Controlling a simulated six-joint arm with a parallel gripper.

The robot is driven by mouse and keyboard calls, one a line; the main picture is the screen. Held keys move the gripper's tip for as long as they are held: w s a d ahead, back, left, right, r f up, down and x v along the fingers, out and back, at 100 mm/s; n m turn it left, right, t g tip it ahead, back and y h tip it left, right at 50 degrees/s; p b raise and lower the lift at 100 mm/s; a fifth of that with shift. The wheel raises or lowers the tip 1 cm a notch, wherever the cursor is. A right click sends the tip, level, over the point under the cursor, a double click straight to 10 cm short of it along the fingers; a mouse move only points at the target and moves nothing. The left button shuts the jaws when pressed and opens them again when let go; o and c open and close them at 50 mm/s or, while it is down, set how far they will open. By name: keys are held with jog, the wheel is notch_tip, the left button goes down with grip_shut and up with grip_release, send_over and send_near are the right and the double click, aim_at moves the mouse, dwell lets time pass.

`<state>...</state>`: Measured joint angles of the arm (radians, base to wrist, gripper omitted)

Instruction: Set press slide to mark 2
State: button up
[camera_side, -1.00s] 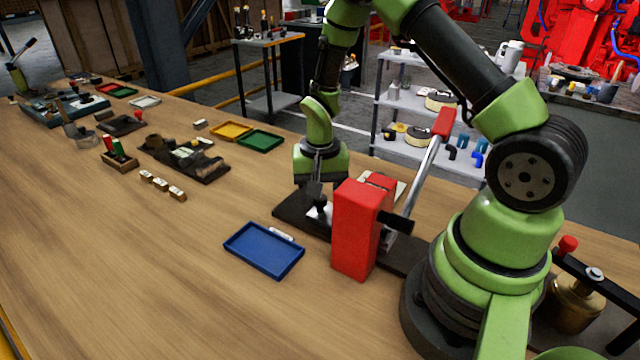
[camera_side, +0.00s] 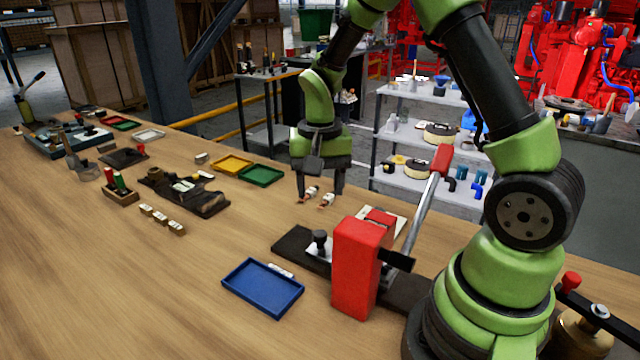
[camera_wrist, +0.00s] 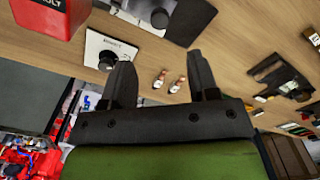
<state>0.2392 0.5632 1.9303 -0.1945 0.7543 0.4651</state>
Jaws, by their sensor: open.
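The press is a red block (camera_side: 356,268) with a red-tipped lever (camera_side: 428,190) slanting up to the right, on a dark base plate (camera_side: 292,241). A black knob (camera_side: 320,237) stands upright on a pale metal piece on this base, left of the block. In the wrist view the knob (camera_wrist: 160,18) shows at the top. My gripper (camera_side: 319,200) is open and empty, above the table behind the knob and apart from it. Its two fingers also show in the wrist view (camera_wrist: 160,62). The slide's marks are too small to read.
Two small white-and-brown pieces (camera_side: 327,200) lie behind the press, under my gripper. A white card with a black dial (camera_wrist: 107,52) lies beside the press. A blue tray (camera_side: 262,288) is in front. Yellow (camera_side: 232,164) and green (camera_side: 261,175) trays lie behind left.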

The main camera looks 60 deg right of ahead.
aim_at(321, 231)
jog(key=d+f+m+g+y, duration=0.1)
jog(key=d+m+y, duration=0.3)
jog(key=m, duration=0.1)
jog(key=x, duration=0.9)
jog(key=shift+w+a+f, duration=0.1)
jog(key=shift+w+f, duration=0.1)
jog(key=shift+w, duration=0.25)
grip_shut()
jog(key=shift+s, duration=1.8)
grip_release()
